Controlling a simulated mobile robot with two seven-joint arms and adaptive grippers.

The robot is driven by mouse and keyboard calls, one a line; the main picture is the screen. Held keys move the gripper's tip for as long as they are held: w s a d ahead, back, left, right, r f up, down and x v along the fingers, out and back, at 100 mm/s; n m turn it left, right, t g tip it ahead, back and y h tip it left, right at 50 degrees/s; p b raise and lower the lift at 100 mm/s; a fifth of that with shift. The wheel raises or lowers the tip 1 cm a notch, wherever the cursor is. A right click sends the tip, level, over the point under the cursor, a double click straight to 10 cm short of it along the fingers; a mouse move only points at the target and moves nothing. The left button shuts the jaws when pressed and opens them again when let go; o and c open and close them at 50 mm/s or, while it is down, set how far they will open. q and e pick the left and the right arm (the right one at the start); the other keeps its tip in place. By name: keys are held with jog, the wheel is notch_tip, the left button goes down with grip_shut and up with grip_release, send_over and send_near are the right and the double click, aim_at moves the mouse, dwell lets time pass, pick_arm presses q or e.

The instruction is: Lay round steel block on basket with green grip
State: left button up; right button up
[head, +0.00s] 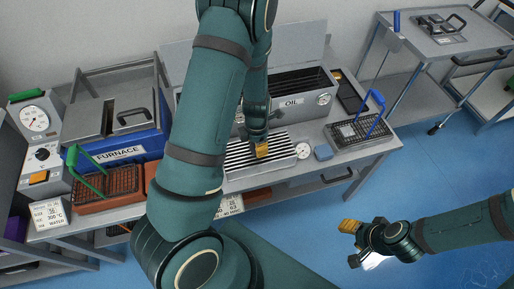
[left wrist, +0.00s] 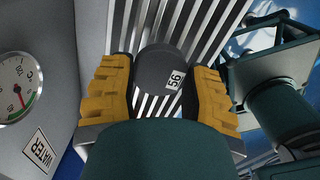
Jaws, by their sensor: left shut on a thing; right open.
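The round steel block (left wrist: 162,66) is dark grey with a white "56" label. My left gripper (left wrist: 158,90) is shut on it, one yellow finger on each side, above a slatted rack. In the head view my left gripper (head: 260,149) is over that rack (head: 258,165), and the block cannot be made out there. The basket with green grip (head: 122,182) is a dark mesh basket at the left of the bench, on a reddish-brown block in front of the furnace. It looks empty. My right gripper (head: 352,244) is open and empty, over the floor right of the bench.
The furnace (head: 118,150) and an oil tank (head: 292,105) stand along the bench. A basket with a blue grip (head: 358,130) is at its right end. A dial (left wrist: 16,88) and a "WATER" label show beside the rack. My left arm blocks the bench's middle.

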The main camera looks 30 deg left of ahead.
pick_arm(q)
jog(key=shift+f, duration=0.8)
jog(key=shift+r, duration=0.1)
pick_arm(e)
jog(key=shift+w+f, duration=0.1)
jog(key=shift+f, duration=0.15)
jog(key=shift+f, duration=0.1)
pick_arm(q)
jog(key=o, duration=1.2)
